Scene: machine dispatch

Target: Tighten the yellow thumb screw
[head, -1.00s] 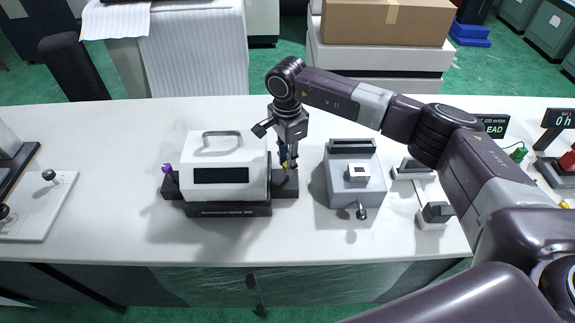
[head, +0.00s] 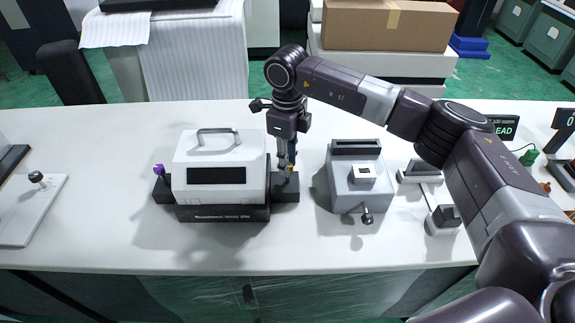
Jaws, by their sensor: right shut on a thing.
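The yellow thumb screw (head: 291,168) is a small yellow spot at the right end of the dark base of a white machine (head: 221,163) with a handle on top. My right gripper (head: 287,166) points down over that end, its fingers shut on the screw and hiding most of it. A purple thumb screw (head: 159,170) stands at the left end of the same base. My left gripper is not in view.
A grey box with a slot and a small lever (head: 357,183) stands just right of the machine. Small devices and a display reading "LEAD" (head: 503,126) are further right. A white plate with a black knob (head: 30,205) lies at the left. The table front is clear.

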